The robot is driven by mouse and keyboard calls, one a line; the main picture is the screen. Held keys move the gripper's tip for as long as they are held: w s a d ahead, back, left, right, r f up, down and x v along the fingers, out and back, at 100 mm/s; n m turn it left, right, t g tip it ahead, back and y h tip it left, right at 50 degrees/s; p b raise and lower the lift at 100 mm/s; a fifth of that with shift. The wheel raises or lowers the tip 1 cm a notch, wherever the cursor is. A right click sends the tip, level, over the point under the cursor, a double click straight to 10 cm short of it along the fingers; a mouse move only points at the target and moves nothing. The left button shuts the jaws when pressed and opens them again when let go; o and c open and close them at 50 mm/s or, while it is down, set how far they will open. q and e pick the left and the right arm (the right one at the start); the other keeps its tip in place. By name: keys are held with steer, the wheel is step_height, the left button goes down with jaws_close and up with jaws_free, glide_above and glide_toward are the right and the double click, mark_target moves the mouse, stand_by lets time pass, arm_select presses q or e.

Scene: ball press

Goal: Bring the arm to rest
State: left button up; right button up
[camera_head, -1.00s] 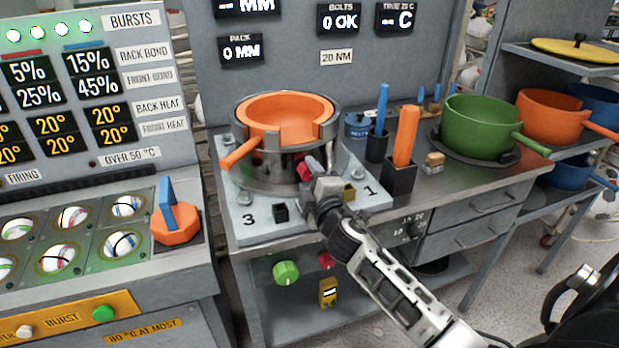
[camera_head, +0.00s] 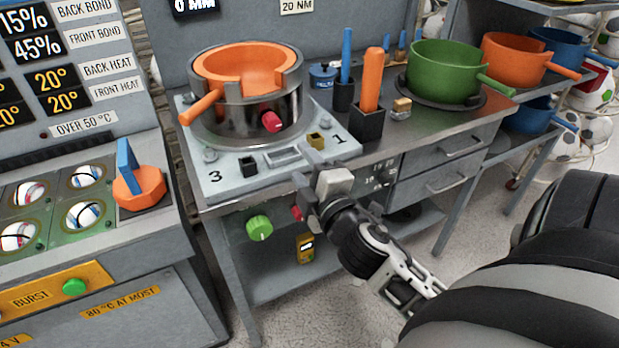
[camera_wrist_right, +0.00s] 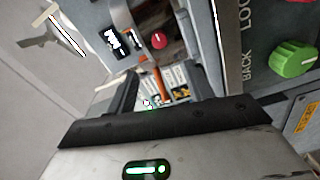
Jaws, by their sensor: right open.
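My right gripper (camera_head: 308,168) is at the front edge of the press bench, in front of the press base plate (camera_head: 222,180). It is open and I see nothing between its fingers. In the right wrist view the two dark fingers (camera_wrist_right: 165,88) stand apart. The steel press ring (camera_head: 245,125) holds an orange pan-like piece (camera_head: 245,65) with a handle at the left. A red knob (camera_head: 271,121) on the front of the ring is in plain view, apart from the gripper. My left gripper is not in view.
A green pot (camera_head: 443,72) stands at the bench's right, near an orange-handled tool in a black holder (camera_head: 367,127). The oven panel (camera_head: 100,190) is at the left. A shelf with pots stands at the right.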

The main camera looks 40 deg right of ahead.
steer(key=shift+v, duration=0.95)
